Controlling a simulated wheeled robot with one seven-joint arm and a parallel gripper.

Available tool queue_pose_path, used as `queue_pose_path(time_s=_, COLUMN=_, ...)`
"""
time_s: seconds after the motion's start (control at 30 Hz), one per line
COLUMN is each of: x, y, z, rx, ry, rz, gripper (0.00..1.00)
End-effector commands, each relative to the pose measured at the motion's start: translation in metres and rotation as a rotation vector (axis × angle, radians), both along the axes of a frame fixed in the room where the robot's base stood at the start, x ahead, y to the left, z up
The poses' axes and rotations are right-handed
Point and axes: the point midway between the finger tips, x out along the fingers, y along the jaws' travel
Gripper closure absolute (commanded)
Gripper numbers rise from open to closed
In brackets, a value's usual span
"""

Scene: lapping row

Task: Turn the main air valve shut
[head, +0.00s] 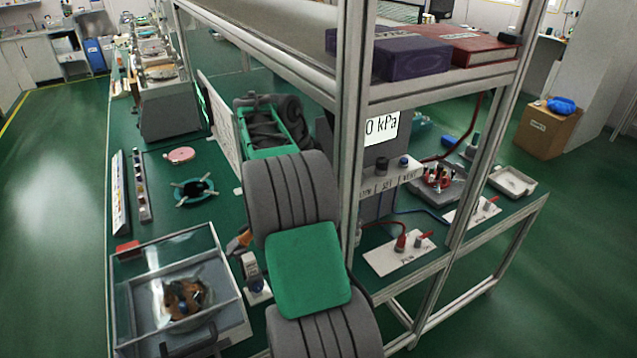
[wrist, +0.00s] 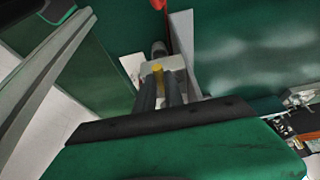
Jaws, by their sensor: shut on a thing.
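In the wrist view, my gripper (wrist: 160,80) reaches forward with its two dark fingers close together on a small yellow handle (wrist: 157,68). The handle sits at a pale grey block (wrist: 175,64) with a round grey fitting behind it, which looks like the main air valve. The fingers cover part of the handle, so its exact angle cannot be told. In the head view, my own arm fills the middle, and I cannot make out the fingertips or this valve there. A display (head: 382,127) on the bench reads 0 kPa.
A metal frame post (head: 351,150) stands close to the right of my arm, under a shelf with a purple box (head: 390,55) and a red box (head: 470,43). White plates with red levers (head: 400,255) lie on the right. A clear-sided box (head: 170,255) stands at left front.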

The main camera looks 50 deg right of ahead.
Motion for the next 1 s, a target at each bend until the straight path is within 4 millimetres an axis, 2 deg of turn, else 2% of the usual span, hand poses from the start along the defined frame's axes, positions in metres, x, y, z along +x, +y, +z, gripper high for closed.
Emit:
queue_pose_path(time_s=0.47, x=-0.001, y=0.000, z=-0.001, rx=-0.002, ry=-0.003, rz=0.039, gripper=1.00)
queue_pose_path(time_s=1.0, x=-0.019, y=0.002, z=-0.004, rx=-0.004, ry=-0.003, rz=0.401, gripper=1.00)
